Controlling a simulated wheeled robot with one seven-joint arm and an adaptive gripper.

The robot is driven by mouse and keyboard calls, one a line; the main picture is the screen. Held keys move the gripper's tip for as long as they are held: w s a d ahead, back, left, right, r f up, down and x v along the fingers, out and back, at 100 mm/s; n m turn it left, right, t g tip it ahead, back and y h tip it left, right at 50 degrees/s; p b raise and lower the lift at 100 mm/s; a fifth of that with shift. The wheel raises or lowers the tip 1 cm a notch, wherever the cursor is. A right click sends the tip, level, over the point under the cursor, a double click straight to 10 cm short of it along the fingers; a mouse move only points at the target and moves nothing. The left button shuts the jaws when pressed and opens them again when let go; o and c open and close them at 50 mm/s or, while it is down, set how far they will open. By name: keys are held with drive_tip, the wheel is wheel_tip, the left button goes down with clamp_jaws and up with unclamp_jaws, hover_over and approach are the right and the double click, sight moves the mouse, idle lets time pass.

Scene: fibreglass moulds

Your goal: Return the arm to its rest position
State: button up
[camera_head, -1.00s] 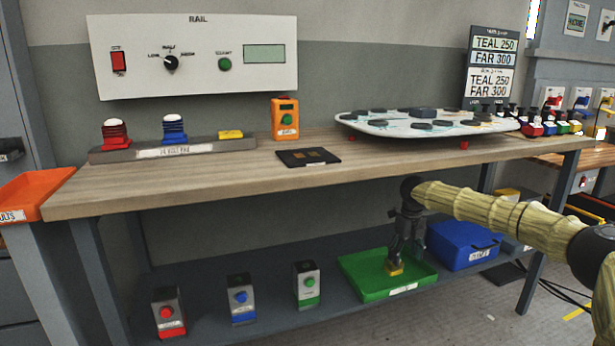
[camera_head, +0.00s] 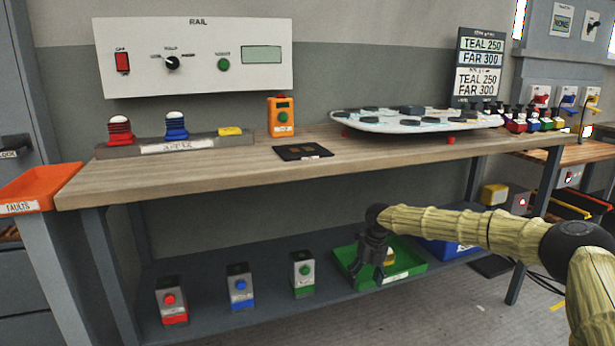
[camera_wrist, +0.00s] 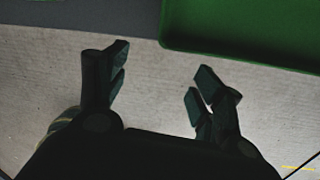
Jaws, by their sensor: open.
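My gripper (camera_head: 372,272) hangs pointing down in front of the green tray (camera_head: 408,276) on the lower shelf. In the wrist view my gripper (camera_wrist: 160,85) has its fingers spread apart with nothing between them, above the pale floor. The green tray's corner (camera_wrist: 240,45) shows at the upper right there. A yellow block (camera_head: 390,257) is in the tray, partly hidden behind my gripper. My arm, in a ribbed yellowish sleeve, reaches in from the right below the worktop.
The wooden worktop (camera_head: 230,173) runs above my gripper. A blue bin (camera_head: 447,248) is right of the tray, partly behind my arm. Red (camera_head: 171,301), blue (camera_head: 240,287) and green (camera_head: 303,274) button boxes stand left on the shelf (camera_head: 260,297). Floor in front is clear.

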drive_tip(key=s+a+f+m+g+y, duration=0.15)
drive_tip(key=s+a+f+m, duration=0.35)
drive_tip(key=s+a+f, duration=0.5)
drive_tip(key=s+a+f+m+g+y, duration=0.15)
drive_tip(key=s+a+f+m, duration=0.35)
drive_tip(key=s+a+f, duration=0.6)
drive_tip(key=s+d+f+m, duration=0.2)
drive_tip(key=s+m, duration=0.3)
drive_tip(key=s, duration=0.4)
drive_tip(key=s+d+f+m, duration=0.25)
drive_tip(key=s+m, duration=0.25)
drive_tip(key=s, duration=0.4)
drive_tip(key=s+d+f+m, duration=0.1)
drive_tip(key=s+f+m, duration=0.3)
drive_tip(key=s, duration=0.5)
drive_tip(key=s+d+r+m+t+h, duration=0.2)
drive_tip(key=s+d+m, duration=0.5)
drive_tip(key=d, duration=0.3)
drive_tip(key=s+d+r+m+t+h, duration=0.1)
drive_tip(key=s+d+r+m+h, duration=0.1)
drive_tip(key=s+d+m, duration=0.7)
wheel_tip(320, 180, up, 32)
drive_tip(key=w+n+p, duration=0.1)
drive_tip(key=w+p, duration=0.1)
drive_tip(key=p, duration=3)
drive_tip(key=shift+w+d+n, duration=0.3)
drive_tip(key=shift+w+d, duration=0.1)
